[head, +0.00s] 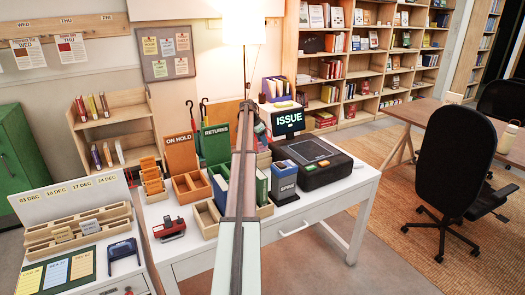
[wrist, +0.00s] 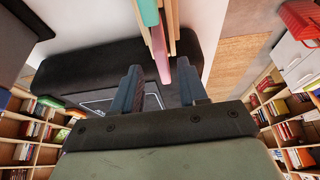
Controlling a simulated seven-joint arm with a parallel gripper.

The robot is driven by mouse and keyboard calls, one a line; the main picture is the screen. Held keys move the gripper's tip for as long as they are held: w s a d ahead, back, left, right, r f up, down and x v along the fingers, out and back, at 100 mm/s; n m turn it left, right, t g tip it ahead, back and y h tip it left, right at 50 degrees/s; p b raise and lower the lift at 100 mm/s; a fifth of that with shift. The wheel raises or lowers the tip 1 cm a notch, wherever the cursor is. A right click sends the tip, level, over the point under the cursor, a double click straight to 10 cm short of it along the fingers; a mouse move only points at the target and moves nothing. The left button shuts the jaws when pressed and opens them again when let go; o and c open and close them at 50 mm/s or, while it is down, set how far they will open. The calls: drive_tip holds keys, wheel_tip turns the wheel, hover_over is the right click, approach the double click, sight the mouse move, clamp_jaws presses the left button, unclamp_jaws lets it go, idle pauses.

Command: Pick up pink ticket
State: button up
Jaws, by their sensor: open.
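In the wrist view a narrow pink strip (wrist: 159,46), which looks like the pink ticket seen nearly edge-on, stands beside pale wooden slats. A teal strip (wrist: 148,12) is close to it at the top edge. My gripper (wrist: 160,76) is open, with its dark blue-grey fingers apart. The pink strip appears ahead of the gap between the fingertips; I cannot tell whether it lies inside the gap.
The white desk (head: 334,196) holds a black machine (head: 317,166), a dark SPIRE box (head: 284,181), an ISSUE screen (head: 288,118), wooden ON HOLD trays (head: 192,186) and a red stamp-like device (head: 169,229). A lamp (head: 243,25) stands behind. The desk's front right is clear.

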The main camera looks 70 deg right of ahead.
sight(262, 149)
drive_tip(key=x, duration=0.4)
drive_tip(key=shift+w+f, duration=0.15)
drive_tip(key=shift+w, duration=0.1)
clamp_jaws()
